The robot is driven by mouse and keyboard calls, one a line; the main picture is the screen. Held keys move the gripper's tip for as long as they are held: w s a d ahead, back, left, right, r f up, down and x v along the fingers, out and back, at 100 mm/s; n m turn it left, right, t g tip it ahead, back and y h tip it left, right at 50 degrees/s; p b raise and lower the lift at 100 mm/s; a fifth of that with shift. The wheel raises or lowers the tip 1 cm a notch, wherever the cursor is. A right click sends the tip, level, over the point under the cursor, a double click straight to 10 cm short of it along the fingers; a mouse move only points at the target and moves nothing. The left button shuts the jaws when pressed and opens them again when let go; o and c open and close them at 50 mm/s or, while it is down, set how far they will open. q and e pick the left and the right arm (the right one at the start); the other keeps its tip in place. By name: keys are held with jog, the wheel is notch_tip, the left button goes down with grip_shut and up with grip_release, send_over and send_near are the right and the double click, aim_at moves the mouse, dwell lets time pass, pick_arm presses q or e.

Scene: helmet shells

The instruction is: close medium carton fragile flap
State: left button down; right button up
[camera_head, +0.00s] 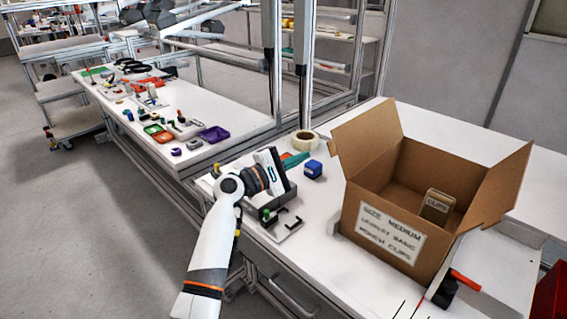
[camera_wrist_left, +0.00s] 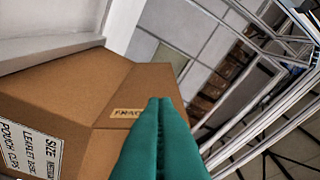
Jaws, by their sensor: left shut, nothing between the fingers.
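The medium carton (camera_head: 385,240) stands on the white bench at the right, with a white label on its front. Its left flap (camera_head: 367,138) and right flap (camera_head: 503,187) stand up and lean outward. In the left wrist view, the carton (camera_wrist_left: 60,95) shows with a flap carrying a partly hidden label starting "FRAG" (camera_wrist_left: 128,113). My left gripper (camera_head: 304,157) is left of the carton, apart from it in the head view. Its green fingers (camera_wrist_left: 159,102) are shut and empty, covering part of that flap. My right gripper is not in view.
Inside the carton is a small clips box (camera_head: 437,206). A blue cube (camera_head: 313,169) and a tape roll (camera_head: 303,141) lie near my left gripper. A red-handled tool (camera_head: 450,287) lies right of the carton. Clear bench lies behind the carton.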

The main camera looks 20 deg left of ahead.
pick_arm(q)
jog(key=d, duration=0.1)
jog(key=d+r+p, duration=0.1)
jog(key=d, duration=0.1)
jog(key=d+r+p, duration=0.1)
jog(key=shift+w+d+r, duration=0.1)
jog(key=shift+w+d, duration=0.15)
jog(key=shift+w, duration=0.1)
